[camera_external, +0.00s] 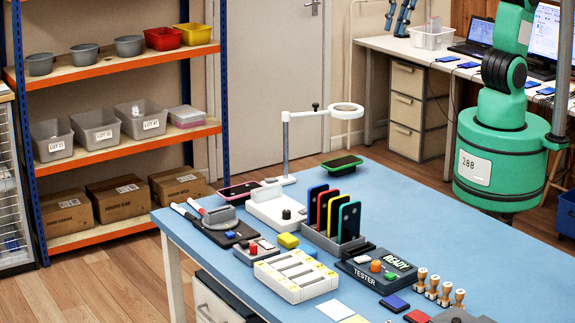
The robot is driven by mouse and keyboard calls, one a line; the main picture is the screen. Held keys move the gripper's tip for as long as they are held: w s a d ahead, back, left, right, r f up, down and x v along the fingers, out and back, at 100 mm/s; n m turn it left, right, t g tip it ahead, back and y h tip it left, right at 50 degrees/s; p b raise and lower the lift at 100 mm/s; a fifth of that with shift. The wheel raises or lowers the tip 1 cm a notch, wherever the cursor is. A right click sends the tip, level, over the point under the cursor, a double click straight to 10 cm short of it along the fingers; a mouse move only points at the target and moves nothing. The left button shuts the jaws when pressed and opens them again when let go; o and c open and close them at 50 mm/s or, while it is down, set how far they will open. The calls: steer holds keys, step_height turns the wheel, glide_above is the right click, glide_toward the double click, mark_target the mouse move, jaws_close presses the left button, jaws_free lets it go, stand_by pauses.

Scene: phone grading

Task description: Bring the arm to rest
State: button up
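My green arm (501,110) rises from its round green base at the right, beside the blue table (440,230), and leaves the picture at the top. What appears to be my gripper (394,30) shows at the top edge as two dark blue fingers pointing down. The fingers are apart with nothing visible between them, and the rest of it is cut off above. It is high up, clear of the things on the table.
The table holds a rack (318,238) of several coloured phones, a tester (376,270), a white tray (296,276), a ring-lamp stand (286,150), a green-edged phone (342,164) and several wooden stamps (446,293). Shelves (115,70) stand left, a computer desk (400,46) behind.

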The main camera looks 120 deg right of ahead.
steer(key=s+f, duration=0.2)
steer(key=s, duration=0.8)
steer(key=s+f+t, duration=0.1)
steer(key=s+f, duration=0.2)
steer(key=s, duration=0.7)
steer(key=shift+s+f+m+t+b, duration=0.3)
steer(key=shift+b, duration=0.05)
steer(key=shift+a, duration=0.1)
